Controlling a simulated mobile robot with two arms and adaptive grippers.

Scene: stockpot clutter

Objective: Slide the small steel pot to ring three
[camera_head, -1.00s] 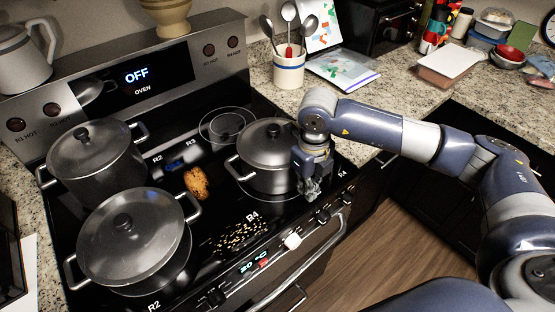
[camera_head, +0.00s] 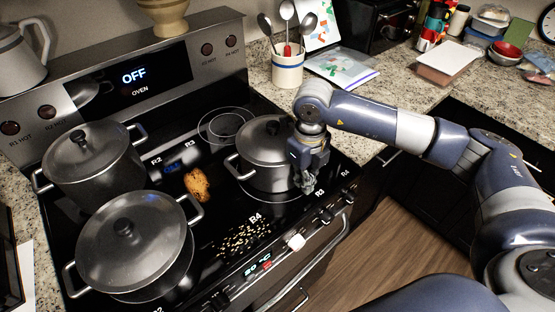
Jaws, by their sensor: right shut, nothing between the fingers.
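The small steel pot (camera_head: 266,150), lidded and upright, stands on the right front part of the black cooktop, partly over a ring outline. Its left handle shows; its right side is hidden behind my right gripper. My right gripper (camera_head: 308,186) is shut and empty, pointing down at the pot's right side; I cannot tell whether it touches. An empty ring (camera_head: 225,126) lies behind the pot, near the back panel. An R3 mark is printed left of it. My left gripper is not in view.
Two larger lidded pots (camera_head: 96,165) (camera_head: 131,245) fill the left of the cooktop. A brown potato-like lump (camera_head: 196,184) lies left of the small pot, and scattered grains (camera_head: 243,239) lie in front. A utensil crock (camera_head: 287,68) stands on the counter behind.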

